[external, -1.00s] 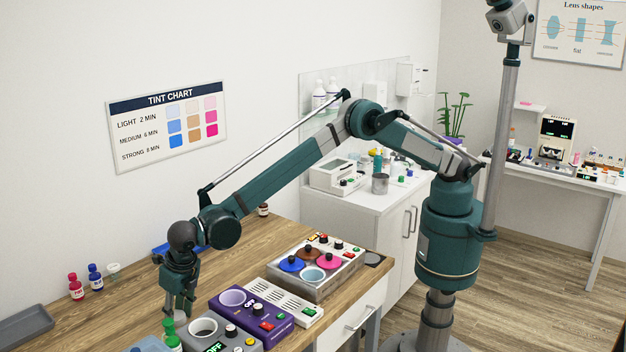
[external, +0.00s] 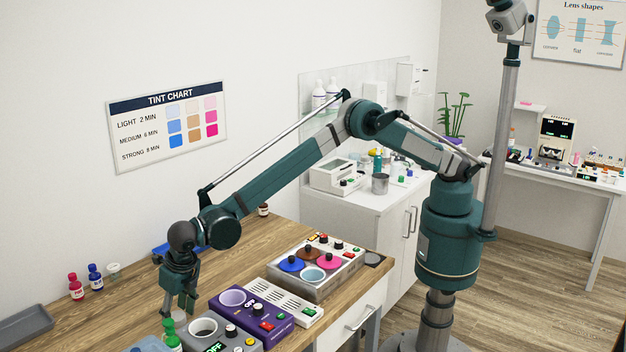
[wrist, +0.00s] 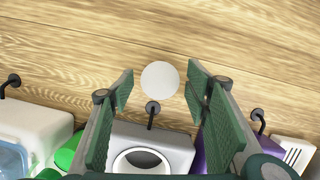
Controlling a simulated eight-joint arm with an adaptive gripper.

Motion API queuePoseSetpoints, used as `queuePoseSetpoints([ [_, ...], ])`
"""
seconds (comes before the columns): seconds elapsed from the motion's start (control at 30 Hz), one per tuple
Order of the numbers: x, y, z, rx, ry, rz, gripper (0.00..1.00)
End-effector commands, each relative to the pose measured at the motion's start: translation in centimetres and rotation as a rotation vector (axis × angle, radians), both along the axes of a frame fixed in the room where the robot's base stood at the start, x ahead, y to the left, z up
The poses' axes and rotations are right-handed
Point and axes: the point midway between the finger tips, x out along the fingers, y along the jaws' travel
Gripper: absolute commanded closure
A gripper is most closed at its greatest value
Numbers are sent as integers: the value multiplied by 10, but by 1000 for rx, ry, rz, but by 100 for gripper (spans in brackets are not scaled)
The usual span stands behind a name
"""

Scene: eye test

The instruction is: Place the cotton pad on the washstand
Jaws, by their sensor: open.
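A flat white round disc, which looks like the cotton pad (wrist: 160,79), lies on the wooden table in the wrist view. It shows between my two fingers, which are apart and do not touch it. My gripper (external: 178,307) is open and points down over the table at the lower left of the external view. The pad cannot be made out in the external view. The washstand seems to be the white cabinet (external: 340,217) with a clear splashback, behind the table at the middle. Its top holds a white device, a metal cup and several small bottles.
Near my gripper stand a grey heater unit (external: 240,341), a purple unit (external: 258,312) and a green bottle (external: 171,337). A tray with coloured pots (external: 318,290) lies to the right. Red and blue bottles (external: 95,277) stand by the wall. A grey tray (external: 25,326) lies at far left.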

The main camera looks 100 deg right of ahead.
Motion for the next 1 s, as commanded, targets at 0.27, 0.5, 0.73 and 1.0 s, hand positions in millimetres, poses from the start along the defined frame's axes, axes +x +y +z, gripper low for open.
queuePoseSetpoints([
  [0.27,-6,4,25,0,0,1,53],
  [0.5,-14,9,62,0,0,1,53],
  [0.73,-22,14,95,0,0,0,53],
  [1.0,-27,17,115,0,0,0,53],
])
